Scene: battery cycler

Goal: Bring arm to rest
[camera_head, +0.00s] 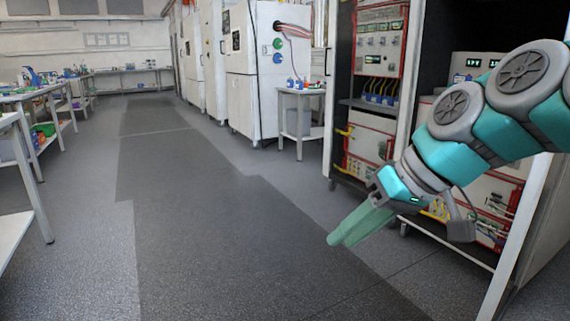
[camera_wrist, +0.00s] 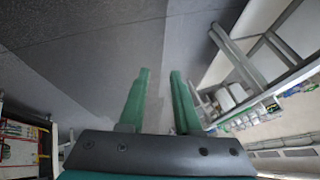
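My gripper (camera_head: 345,234) shows at the right of the head view, at the end of my teal and grey arm. It points down and to the left over the open floor. In the wrist view, its two green fingers (camera_wrist: 160,82) stand apart with a gap between them. Nothing is held in the gap, and only floor shows behind it. The arm is bent and stands in front of the open battery cycler cabinet (camera_head: 397,105), covering part of it.
A small table (camera_head: 301,92) and white cabinets (camera_head: 252,85) stand at the back. Benches (camera_head: 40,95) line the left side. The white frame edge (camera_head: 515,240) of the open cabinet is close to the arm. The floor aisle (camera_head: 200,200) in the middle is clear.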

